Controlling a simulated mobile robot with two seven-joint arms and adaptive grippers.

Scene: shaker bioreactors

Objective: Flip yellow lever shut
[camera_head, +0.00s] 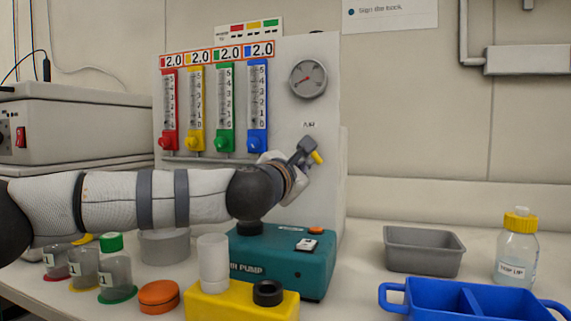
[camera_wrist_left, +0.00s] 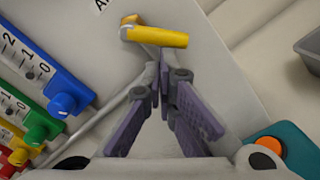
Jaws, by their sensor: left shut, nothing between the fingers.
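The yellow lever (camera_head: 317,157) sticks out from the front of the white panel, below a small label. In the left wrist view the lever (camera_wrist_left: 160,38) lies just beyond my fingertips, mounted on a metal fitting. My left gripper (camera_head: 305,149) is at the panel beside the lever and partly covers it in the head view. In the left wrist view its fingers (camera_wrist_left: 165,78) are shut with nothing between them. I cannot tell whether the fingertips touch the lever. My right gripper is not in view.
The panel carries red, yellow, green and blue flow meters (camera_head: 257,105) and a round gauge (camera_head: 308,78). A teal pump (camera_head: 265,265) stands below my arm. A yellow block (camera_head: 230,306), capped jars, a grey tray (camera_head: 424,250), a blue tray (camera_head: 418,295) and a bottle (camera_head: 516,250) stand on the bench.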

